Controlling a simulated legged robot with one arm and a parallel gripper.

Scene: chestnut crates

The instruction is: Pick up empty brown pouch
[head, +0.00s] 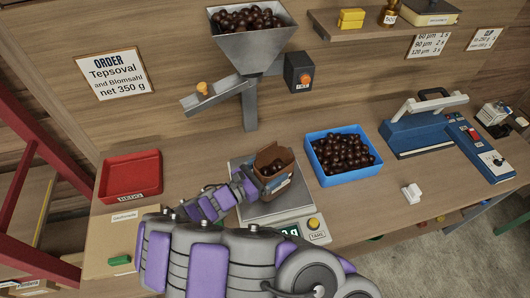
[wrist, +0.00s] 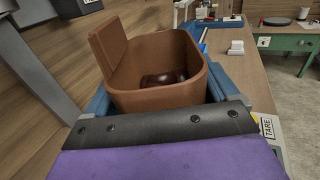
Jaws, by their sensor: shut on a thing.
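The brown pouch (head: 268,155) is upright with its flap open, over the pan of the scale (head: 303,197). I cannot tell whether it touches the pan. It is not empty: dark brown chestnuts show inside it, and a shiny one (wrist: 162,79) lies at its bottom in the wrist view. My gripper (head: 272,186) is shut on the pouch, with blue fingers on both sides of the pouch wall (wrist: 155,100) in the wrist view. The lower part of the pouch is hidden by the gripper.
A chestnut hopper (head: 252,45) with a chute stands behind the scale. A blue crate of chestnuts (head: 322,178) is to the right, with a blue sealing machine (head: 420,133) beyond it. An empty red tray (head: 130,190) is at the left. A white block (head: 411,194) lies front right.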

